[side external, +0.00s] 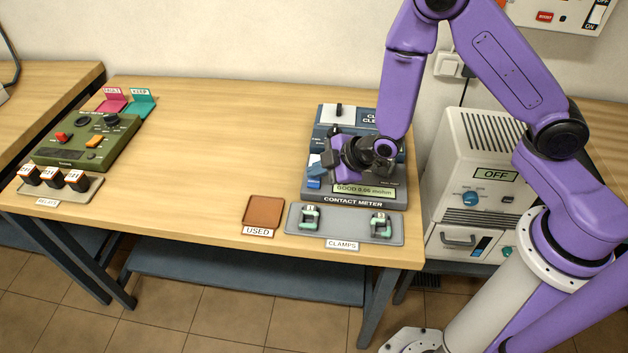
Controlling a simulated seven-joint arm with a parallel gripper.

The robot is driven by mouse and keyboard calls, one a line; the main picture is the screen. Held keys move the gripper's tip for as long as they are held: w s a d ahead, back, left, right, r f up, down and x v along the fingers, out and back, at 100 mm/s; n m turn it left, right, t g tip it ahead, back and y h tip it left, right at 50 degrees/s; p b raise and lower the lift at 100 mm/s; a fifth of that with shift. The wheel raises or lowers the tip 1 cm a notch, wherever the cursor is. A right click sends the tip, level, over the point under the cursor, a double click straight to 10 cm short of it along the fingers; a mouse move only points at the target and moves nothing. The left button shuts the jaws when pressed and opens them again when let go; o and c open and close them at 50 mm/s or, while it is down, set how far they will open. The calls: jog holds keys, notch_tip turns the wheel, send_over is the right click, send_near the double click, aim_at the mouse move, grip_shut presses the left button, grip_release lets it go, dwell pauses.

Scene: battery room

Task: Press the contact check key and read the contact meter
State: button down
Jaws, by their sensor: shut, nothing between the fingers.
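The contact meter (385,203) is a dark grey unit at the right front of the wooden table in the side external view. Its display (364,189) is lit and reads "GOOD", followed by a small figure that looks like 0.06 mohm. A blue key (314,183) shows at the meter's left side; its label is not readable. My gripper (320,166) is shut and empty, low over the left part of the meter, near the blue key. I cannot tell whether the fingertips touch a key. My wrist hides the middle of the meter.
Behind the meter stands a blue-grey box (327,117). In front lie a CLAMPS tray (345,228) with two green clamps and a brown USED tray (264,209). A green tester (84,143) and relays tray (60,191) stand far left. The table's middle is clear.

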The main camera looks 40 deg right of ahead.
aim_at(318, 186)
jog(key=shift+r, duration=2.5)
jog(key=shift+s+a+r, duration=0.1)
jog(key=shift+s+r, duration=0.1)
jog(key=shift+s, duration=0.1)
jog(key=s+d+r+g, duration=0.1)
jog(key=s+r+g, duration=0.2)
jog(key=s, duration=0.5)
jog(key=s+r+g, duration=0.2)
jog(key=s+r, duration=0.2)
jog(key=s, duration=0.3)
jog(key=s+d+r+m+g+h, duration=0.1)
jog(key=s+d+r+g+h, duration=0.2)
jog(key=s+d, duration=0.8)
jog(key=shift+s+r+m+h, duration=0.4)
jog(key=shift+s+r, duration=0.7)
jog(key=shift+r, duration=0.2)
